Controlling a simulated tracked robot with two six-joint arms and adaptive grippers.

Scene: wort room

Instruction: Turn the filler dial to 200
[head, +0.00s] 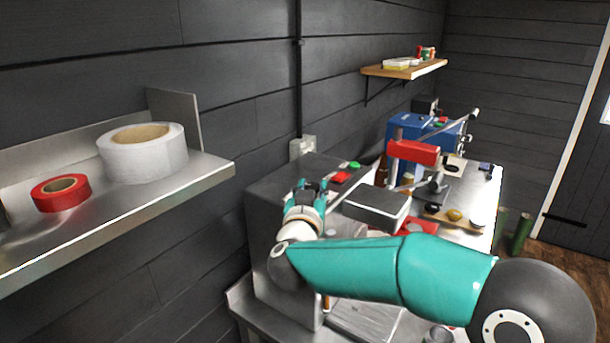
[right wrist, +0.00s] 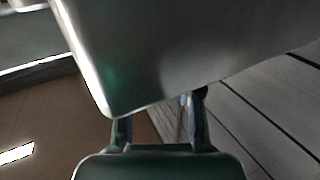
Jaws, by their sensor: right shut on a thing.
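No dial face, pointer or number can be read. In the right wrist view a smooth grey metal body (right wrist: 175,50) fills the upper middle and covers the fingertips of the right gripper (right wrist: 158,120). My left gripper is not in view.
A red button (head: 340,177) and green button (head: 354,165) are close right of the gripper. A steel shelf (head: 150,197) at left holds a white roll (head: 143,160) and red tape (head: 60,198).

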